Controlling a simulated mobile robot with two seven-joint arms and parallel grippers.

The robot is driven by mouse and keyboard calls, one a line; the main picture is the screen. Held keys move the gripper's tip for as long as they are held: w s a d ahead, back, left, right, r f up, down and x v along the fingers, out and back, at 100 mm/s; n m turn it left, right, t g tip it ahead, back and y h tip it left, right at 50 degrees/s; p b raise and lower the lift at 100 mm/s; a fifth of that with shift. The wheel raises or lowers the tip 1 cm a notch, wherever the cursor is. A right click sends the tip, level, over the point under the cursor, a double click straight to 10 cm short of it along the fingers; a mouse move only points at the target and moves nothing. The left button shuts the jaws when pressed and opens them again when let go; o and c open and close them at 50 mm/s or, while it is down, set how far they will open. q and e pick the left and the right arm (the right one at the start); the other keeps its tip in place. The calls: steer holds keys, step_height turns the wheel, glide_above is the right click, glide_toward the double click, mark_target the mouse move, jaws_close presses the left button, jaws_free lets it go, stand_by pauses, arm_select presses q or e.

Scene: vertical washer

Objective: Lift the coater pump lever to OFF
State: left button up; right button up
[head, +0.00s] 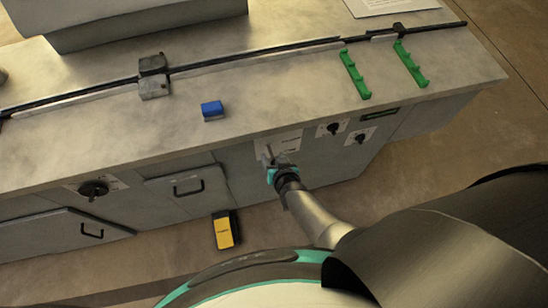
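On the front face of the grey cabinet, a pale label plate (290,142) shows just above and behind my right gripper (268,158). The lettering is too small to read. The lever at this plate is mostly hidden by the gripper, so I cannot tell its position. My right arm comes in from the lower right, with the gripper's fingertips at the cabinet face by the plate. I cannot tell whether the fingers are open, shut or touching the lever. My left gripper is not in view.
Black rotary switches (333,128) (360,138) sit right of the gripper, and a larger black knob (94,189) is far left. The worktop (270,100) above holds a blue block (212,110) and green racks (355,75). A yellow-black box (226,230) is below.

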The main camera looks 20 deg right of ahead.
steer(key=shift+s, duration=0.15)
steer(key=shift+s+r+p, duration=0.25)
steer(key=shift+s+p, duration=0.05)
steer(key=shift+p, duration=0.05)
steer(key=shift+p+v, duration=3.35)
steer(key=shift+v, duration=3.8)
